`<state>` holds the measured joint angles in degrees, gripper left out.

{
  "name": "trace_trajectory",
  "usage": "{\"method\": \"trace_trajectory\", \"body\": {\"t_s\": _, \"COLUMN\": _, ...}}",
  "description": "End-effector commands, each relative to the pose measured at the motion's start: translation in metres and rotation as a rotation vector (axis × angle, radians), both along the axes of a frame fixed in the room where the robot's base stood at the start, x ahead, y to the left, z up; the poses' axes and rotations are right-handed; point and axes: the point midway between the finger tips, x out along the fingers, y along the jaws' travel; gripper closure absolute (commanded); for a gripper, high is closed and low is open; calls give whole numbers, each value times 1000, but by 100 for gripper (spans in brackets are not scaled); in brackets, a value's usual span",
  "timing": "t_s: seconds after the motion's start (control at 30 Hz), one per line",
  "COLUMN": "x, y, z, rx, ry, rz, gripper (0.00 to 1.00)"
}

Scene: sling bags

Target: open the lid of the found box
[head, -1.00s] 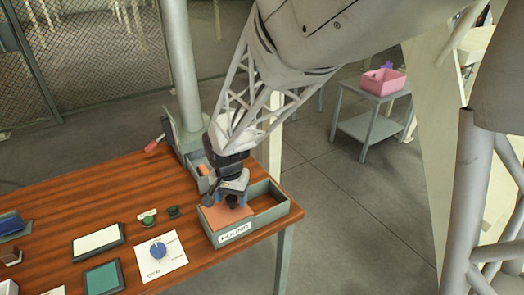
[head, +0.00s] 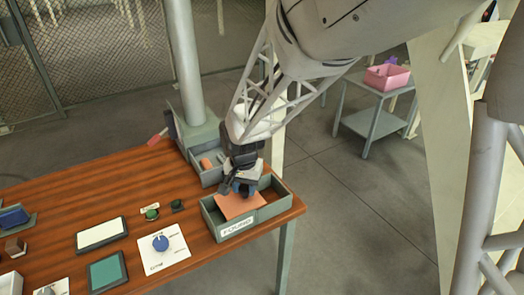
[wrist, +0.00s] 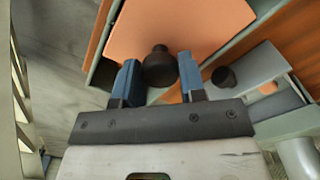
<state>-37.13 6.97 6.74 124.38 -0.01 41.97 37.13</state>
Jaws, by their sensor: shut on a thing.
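The box labelled FOUND (head: 237,227) is a grey-green open-topped box at the table's right end, with a divider inside. Its orange lid (head: 236,208) is over the left part and looks tilted, with some of the left inside showing beside it. My gripper (head: 240,188) is over the lid's far side. In the wrist view, my blue fingers (wrist: 159,80) are shut on the lid's dark round knob (wrist: 159,66), and the orange lid (wrist: 165,25) spreads beyond it. The gripper hides the knob in the head view.
Behind is another grey box (head: 203,172) with an orange thing inside. A dial card (head: 175,254), two small knobs and several panels lie left on the wooden table (head: 110,205). A pink bin (head: 387,78) stands on a distant side table.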

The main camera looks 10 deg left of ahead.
Motion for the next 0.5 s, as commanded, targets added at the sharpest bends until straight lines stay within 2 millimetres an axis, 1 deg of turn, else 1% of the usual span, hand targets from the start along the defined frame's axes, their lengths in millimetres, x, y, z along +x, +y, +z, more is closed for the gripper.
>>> {"method": "trace_trajectory", "body": {"t_s": 0.3, "x": 32, "y": -31, "z": 0, "rx": 1, "ry": -2, "rz": -3, "gripper": 100}}
{"method": "trace_trajectory", "body": {"t_s": 0.5, "x": 47, "y": -46, "z": 0, "rx": 1, "ry": -2, "rz": -1, "gripper": 100}}
